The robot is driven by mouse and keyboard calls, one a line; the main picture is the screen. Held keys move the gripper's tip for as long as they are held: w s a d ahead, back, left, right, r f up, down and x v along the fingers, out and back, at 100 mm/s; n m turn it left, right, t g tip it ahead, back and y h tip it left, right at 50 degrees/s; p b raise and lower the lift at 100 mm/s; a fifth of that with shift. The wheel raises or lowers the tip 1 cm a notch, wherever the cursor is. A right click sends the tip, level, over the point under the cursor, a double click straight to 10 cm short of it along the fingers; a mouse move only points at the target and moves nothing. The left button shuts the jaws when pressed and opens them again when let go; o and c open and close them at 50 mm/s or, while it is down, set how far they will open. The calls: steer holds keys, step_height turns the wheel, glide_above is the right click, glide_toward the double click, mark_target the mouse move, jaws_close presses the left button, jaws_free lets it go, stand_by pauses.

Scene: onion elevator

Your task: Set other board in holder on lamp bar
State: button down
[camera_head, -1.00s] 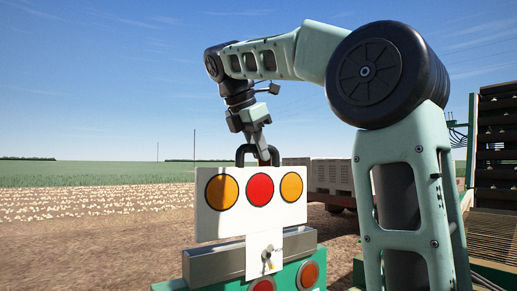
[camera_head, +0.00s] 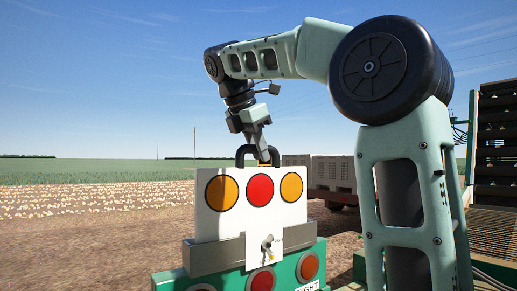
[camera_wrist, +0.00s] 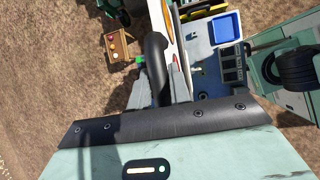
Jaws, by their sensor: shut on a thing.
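A white board (camera_head: 220,220) with two orange discs and one red disc stands upright at the grey holder (camera_head: 212,259) on the green lamp bar (camera_head: 180,283). Its lower edge is hidden behind the holder's front wall, so I cannot tell how deep it sits. My gripper (camera_head: 262,157) is above the board, shut on its black handle (camera_head: 242,155). In the wrist view the handle (camera_wrist: 155,60) is between the fingers and the board shows edge-on (camera_wrist: 165,25). A white plate with a metal latch (camera_head: 267,245) hangs at the holder's front.
Round red and orange lamps (camera_head: 308,267) sit on the bar's face. Pale crates (camera_head: 332,172) on a trailer stand behind, with slatted machinery (camera_head: 498,140) at the right. Open soil and field lie at the left. A blue tray (camera_wrist: 226,28) shows in the wrist view.

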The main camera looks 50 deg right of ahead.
mark_target(259, 168)
steer(key=shift+f+b, duration=1.15)
steer(key=shift+f, duration=1.05)
stand_by(1.0)
steer(key=c, duration=0.8)
jaws_free()
step_height(259, 168, up, 7)
steer(key=p, duration=0.7)
steer(key=shift+p, duration=0.35)
steer(key=shift+s, duration=0.1)
